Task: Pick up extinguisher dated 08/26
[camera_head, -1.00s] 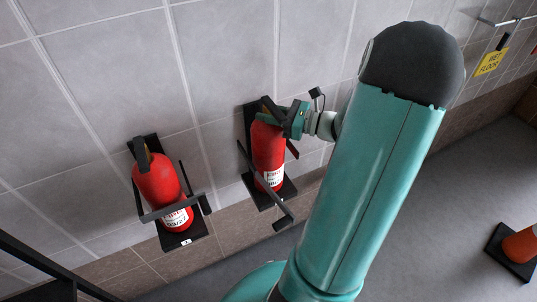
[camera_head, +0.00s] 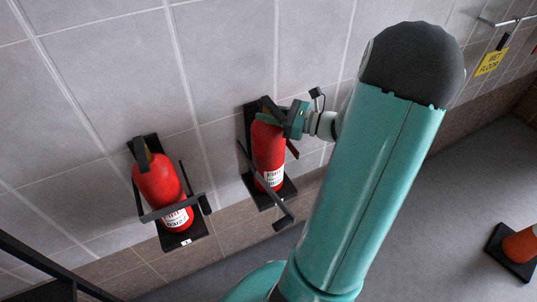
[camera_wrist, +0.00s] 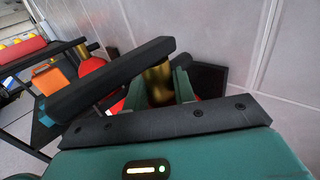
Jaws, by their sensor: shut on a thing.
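Two red extinguishers stand in black wall brackets in the head view. The right extinguisher (camera_head: 268,155) has my gripper (camera_head: 283,121) at its top, and its bracket bar hangs swung out to the front. In the wrist view my gripper (camera_wrist: 169,88) is shut on the brass neck (camera_wrist: 158,82) under a black handle (camera_wrist: 108,80). The left extinguisher (camera_head: 158,184) sits behind a closed bracket bar (camera_head: 172,207).
A tiled wall (camera_head: 120,70) stands behind the brackets. A yellow wet floor sign (camera_head: 491,62) hangs at the upper right, and an orange cone (camera_head: 520,245) stands on the floor at the right. The wrist view shows a shelf with an orange box (camera_wrist: 50,79) at the left.

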